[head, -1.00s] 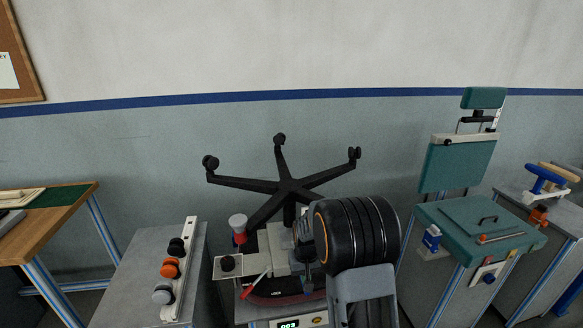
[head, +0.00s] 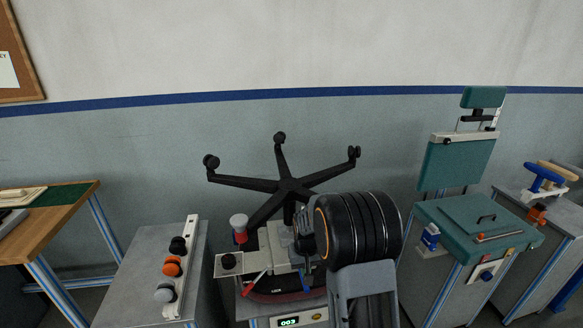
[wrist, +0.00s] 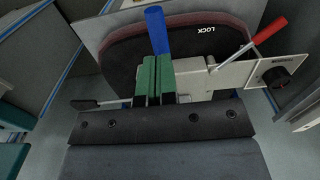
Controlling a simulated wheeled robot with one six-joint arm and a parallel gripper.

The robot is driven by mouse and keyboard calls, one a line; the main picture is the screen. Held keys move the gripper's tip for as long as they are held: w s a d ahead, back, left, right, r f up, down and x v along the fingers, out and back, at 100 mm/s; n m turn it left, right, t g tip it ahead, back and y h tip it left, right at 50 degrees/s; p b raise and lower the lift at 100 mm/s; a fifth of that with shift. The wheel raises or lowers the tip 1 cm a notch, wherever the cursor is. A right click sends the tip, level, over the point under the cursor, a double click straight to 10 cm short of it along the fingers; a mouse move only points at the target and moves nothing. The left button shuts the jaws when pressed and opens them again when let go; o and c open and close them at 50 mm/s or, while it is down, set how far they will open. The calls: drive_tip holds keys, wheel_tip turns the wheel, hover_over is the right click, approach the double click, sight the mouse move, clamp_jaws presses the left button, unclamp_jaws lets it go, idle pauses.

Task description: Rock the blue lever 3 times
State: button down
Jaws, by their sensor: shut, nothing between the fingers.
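The blue lever (wrist: 157,30) shows in the wrist view just beyond my gripper's fingertips, standing out over the dark padded piece marked LOCK. A small part of the blue lever (head: 305,282) shows in the head view, below my wrist. My gripper (wrist: 157,60) has its two green fingers together with nothing between them. The fingertips are close to the lever's near end, and I cannot tell whether they touch it. In the head view my arm covers most of the fingers.
The upturned black chair base (head: 288,187) stands behind the mechanism. A red lever (head: 254,283) and a black knob (head: 228,261) are on its left. A display (head: 288,322) reads 003. A grey table with knobs (head: 172,266) is left; a teal chair (head: 478,228) is right.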

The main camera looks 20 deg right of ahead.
drive_tip(key=shift+r, duration=0.1)
idle(0.5)
drive_tip(key=shift+r+p, duration=1.9)
drive_tip(key=shift+r, duration=0.55)
drive_tip(key=s+a+r+n+t, duration=0.1)
drive_tip(key=s+a+r+t, duration=0.1)
drive_tip(key=s+a+r, duration=0.3)
drive_tip(key=s+a+r+n+t, duration=0.1)
drive_tip(key=s+a+r, duration=0.3)
drive_tip(key=s+r, duration=0.5)
drive_tip(key=shift+s+a+r+n+t, duration=0.3)
drive_tip(key=shift+s+a+t, duration=0.1)
drive_tip(key=shift+s, duration=0.7)
